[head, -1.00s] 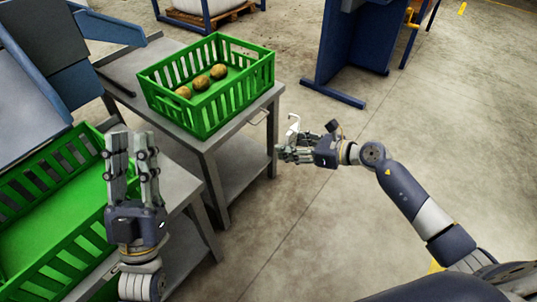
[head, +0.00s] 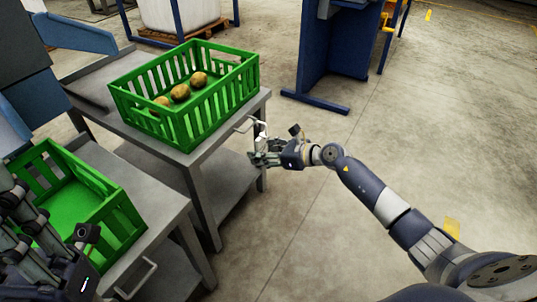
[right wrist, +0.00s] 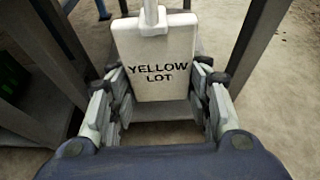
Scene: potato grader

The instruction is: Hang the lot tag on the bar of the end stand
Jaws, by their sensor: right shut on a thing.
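The lot tag (right wrist: 152,62) is a white plate lettered "YELLOW LOT", with a white stem rising from its top. It fills the middle of the right wrist view, between the fingers of my right gripper (right wrist: 153,100). In the head view my right gripper (head: 263,158) is shut on the tag (head: 261,133), close to the right end of the grey end stand (head: 212,160). The stand's thin bar (head: 244,123) sticks out there, just left of the tag. Whether the hook touches the bar cannot be told. My left gripper (head: 40,245) is partly cut off at lower left.
A green crate (head: 190,127) with several potatoes stands on the end stand. Another green crate (head: 113,205) stands on a nearer grey table (head: 150,195). A blue machine frame (head: 325,60) stands behind.

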